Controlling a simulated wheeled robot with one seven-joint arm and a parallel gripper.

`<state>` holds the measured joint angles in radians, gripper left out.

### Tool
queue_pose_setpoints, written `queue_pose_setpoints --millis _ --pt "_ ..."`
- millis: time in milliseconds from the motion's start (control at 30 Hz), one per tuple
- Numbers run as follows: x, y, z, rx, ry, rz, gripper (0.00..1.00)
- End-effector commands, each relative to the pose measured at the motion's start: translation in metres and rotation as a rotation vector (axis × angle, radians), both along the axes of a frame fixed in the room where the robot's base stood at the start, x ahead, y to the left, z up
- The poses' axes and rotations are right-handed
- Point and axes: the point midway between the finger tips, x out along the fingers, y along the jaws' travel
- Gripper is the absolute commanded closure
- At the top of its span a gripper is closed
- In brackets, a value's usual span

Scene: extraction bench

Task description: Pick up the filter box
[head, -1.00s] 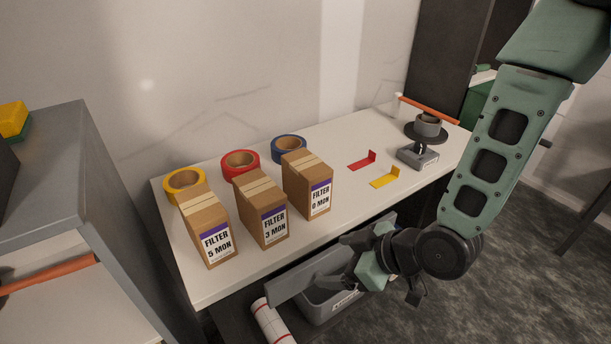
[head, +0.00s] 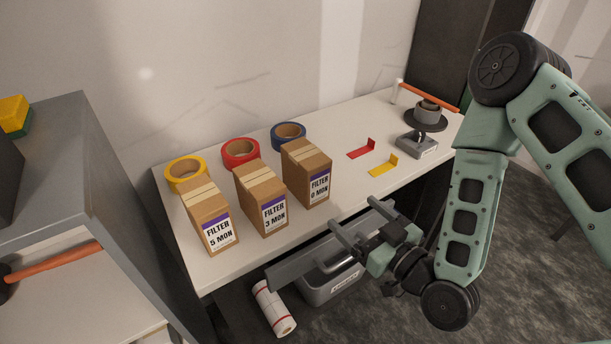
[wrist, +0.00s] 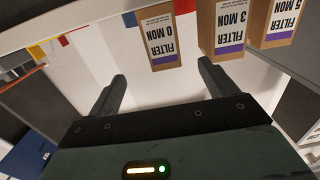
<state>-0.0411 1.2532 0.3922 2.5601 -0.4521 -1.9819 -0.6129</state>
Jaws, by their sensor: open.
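Three brown filter boxes stand in a row on the white bench: "FILTER 5 MON" (head: 207,217) at left, "FILTER 3 MON" (head: 261,197) in the middle and "FILTER 0 MON" (head: 307,172) at right. Each has a purple-striped label facing the front. My gripper (head: 352,213) is open and empty, off the bench's front edge, to the lower right of the 0 MON box and apart from it. In the wrist view, labels appear upside down. The 0 MON box (wrist: 161,38) shows beyond the gap between the fingers (wrist: 161,72); the 3 MON box (wrist: 229,28) is beyond the right finger.
Yellow (head: 184,173), red (head: 240,152) and blue (head: 288,135) tape rolls lie behind the boxes. A grey bin (head: 330,285) and white roll (head: 273,308) are below the bench.

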Motion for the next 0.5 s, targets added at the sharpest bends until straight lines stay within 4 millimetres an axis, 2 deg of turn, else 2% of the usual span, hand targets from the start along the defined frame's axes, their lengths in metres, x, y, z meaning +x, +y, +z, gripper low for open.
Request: queue_pose_setpoints --millis 200,500 --pt "0.010 0.009 0.007 0.015 -0.025 -0.003 0.15" --pt "0.034 0.023 0.002 0.018 -0.020 -0.010 0.15"
